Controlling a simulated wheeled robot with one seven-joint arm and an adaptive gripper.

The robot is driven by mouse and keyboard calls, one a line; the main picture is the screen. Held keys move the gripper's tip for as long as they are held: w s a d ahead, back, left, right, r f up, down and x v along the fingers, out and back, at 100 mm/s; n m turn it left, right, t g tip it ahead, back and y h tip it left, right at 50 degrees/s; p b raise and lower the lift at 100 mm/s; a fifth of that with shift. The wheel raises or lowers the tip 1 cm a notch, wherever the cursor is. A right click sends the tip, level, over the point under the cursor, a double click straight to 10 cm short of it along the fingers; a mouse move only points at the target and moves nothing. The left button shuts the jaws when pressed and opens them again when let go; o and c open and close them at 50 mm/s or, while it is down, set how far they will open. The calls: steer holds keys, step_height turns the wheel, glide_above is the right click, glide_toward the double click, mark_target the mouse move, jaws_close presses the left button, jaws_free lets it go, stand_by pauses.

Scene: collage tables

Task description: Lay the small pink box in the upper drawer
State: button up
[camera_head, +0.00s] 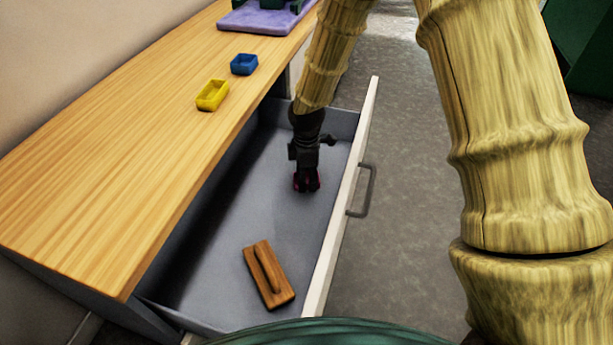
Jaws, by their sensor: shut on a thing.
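The upper drawer (212,262) is pulled open beside the wooden tabletop, its white front and handle on the right. My gripper (307,182) points down inside the drawer, toward its far end. It is shut on a small pinkish-red thing (296,182), which looks like the small pink box. My fingers hide most of it. It is low over the drawer floor; I cannot tell whether it touches the floor.
A brown wooden block with a grip (265,275) lies in the near part of the drawer. A yellow tray (212,95), a blue tray (244,64) and a purple mat (262,20) are on the tabletop (120,170). The drawer's middle is clear.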

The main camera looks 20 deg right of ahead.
steer(key=o, duration=0.7)
step_height(320, 180, up, 12)
steer(key=p, duration=0.5)
steer(key=shift+r, duration=0.1)
